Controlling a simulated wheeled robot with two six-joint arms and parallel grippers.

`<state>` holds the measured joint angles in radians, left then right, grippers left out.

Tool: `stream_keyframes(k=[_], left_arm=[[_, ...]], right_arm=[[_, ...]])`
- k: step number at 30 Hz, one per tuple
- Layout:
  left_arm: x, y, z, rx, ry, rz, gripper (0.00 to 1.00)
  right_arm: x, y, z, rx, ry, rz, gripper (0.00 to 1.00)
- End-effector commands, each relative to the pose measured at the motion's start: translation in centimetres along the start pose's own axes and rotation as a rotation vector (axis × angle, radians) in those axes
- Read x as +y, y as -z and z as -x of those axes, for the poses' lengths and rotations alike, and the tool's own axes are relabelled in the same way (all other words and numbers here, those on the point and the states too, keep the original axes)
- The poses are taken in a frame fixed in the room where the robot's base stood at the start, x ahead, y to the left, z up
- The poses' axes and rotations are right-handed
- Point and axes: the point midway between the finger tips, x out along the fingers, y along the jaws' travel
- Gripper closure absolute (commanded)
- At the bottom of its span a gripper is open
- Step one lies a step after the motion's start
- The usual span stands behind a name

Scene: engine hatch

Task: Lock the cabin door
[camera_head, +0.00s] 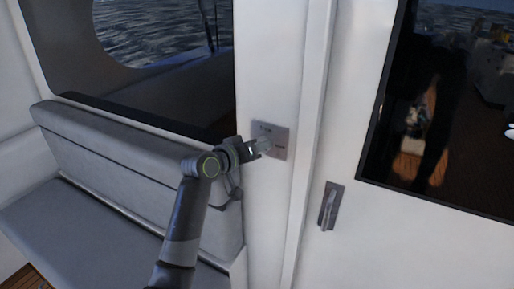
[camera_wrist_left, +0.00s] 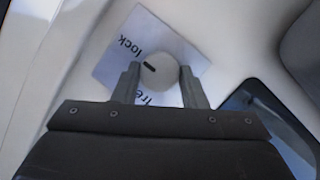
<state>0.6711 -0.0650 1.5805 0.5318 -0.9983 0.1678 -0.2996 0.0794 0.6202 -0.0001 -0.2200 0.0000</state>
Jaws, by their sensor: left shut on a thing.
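A square metal lock plate (camera_head: 281,152) is on the white post left of the cabin door (camera_head: 420,240). In the left wrist view the plate (camera_wrist_left: 145,25) reads "lock", with a second word starting "fre" partly hidden by a finger. A round pale knob (camera_wrist_left: 158,77) stands on the plate. Its short black mark is on the side towards "lock". My left gripper (camera_head: 262,147) is shut on the knob, one finger on each side, as the left wrist view (camera_wrist_left: 160,88) shows. My right gripper is not in view.
The door has a dark window (camera_head: 440,110) and a handle (camera_head: 329,206) low on its left side. A grey padded bench (camera_head: 130,165) stands left of the post, below a window onto the sea (camera_head: 160,35). The space before the door is clear.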

Motion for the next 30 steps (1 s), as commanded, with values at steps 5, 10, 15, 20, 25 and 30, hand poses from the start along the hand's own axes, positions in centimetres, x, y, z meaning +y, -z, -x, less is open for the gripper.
stream_keyframes(k=[5,10,15,20,25,30], left_arm=[[-0.2,-0.3,0.0,-0.007,0.004,-0.002,0.55],[-0.1,-0.2,0.0,-0.004,0.003,-0.001,0.4],[-0.1,-0.1,0.0,-0.002,0.002,-0.001,0.4],[-0.1,-0.1,0.5,0.0,0.001,-0.002,0.4],[-0.2,-0.1,2.3,0.002,0.001,-0.002,0.4],[-0.2,-0.2,5.1,0.001,0.002,-0.003,0.4]], right_arm=[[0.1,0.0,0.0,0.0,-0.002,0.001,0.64],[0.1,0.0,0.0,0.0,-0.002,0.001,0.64],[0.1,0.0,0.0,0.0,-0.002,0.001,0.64],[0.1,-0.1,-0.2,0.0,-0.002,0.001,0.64],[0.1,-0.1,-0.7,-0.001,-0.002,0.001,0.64],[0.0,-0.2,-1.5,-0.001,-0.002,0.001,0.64]])
